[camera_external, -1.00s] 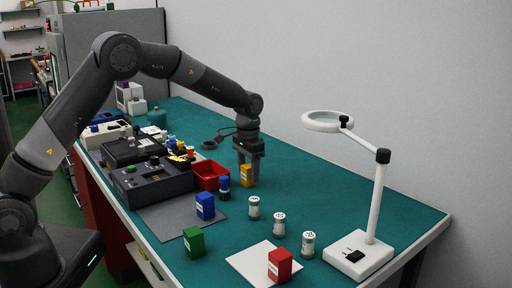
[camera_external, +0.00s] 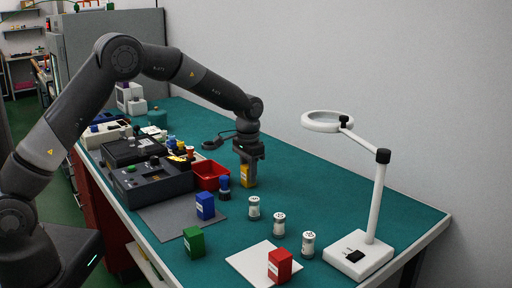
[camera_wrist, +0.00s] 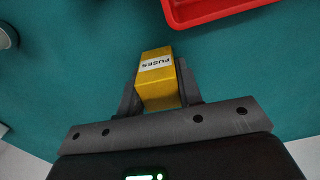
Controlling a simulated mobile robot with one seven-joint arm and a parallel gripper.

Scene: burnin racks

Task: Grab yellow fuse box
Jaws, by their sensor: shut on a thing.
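The yellow fuse box (camera_external: 248,177) stands on the green bench top beside the red bin. In the wrist view the yellow fuse box (camera_wrist: 157,80) shows a white label reading "FUSES" and sits between the two fingers. My gripper (camera_external: 248,170) points down over the box, with its fingers on either side of it. In the wrist view my gripper (camera_wrist: 158,95) is shut on the box. Whether the box's base touches the bench is hard to tell.
The red bin (camera_external: 211,176) is close on the left, with a small dark and blue item (camera_external: 224,187) in front. Blue (camera_external: 205,206), green (camera_external: 193,242) and red (camera_external: 280,265) boxes, several white jars (camera_external: 279,224) and a magnifier lamp (camera_external: 358,256) stand nearer.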

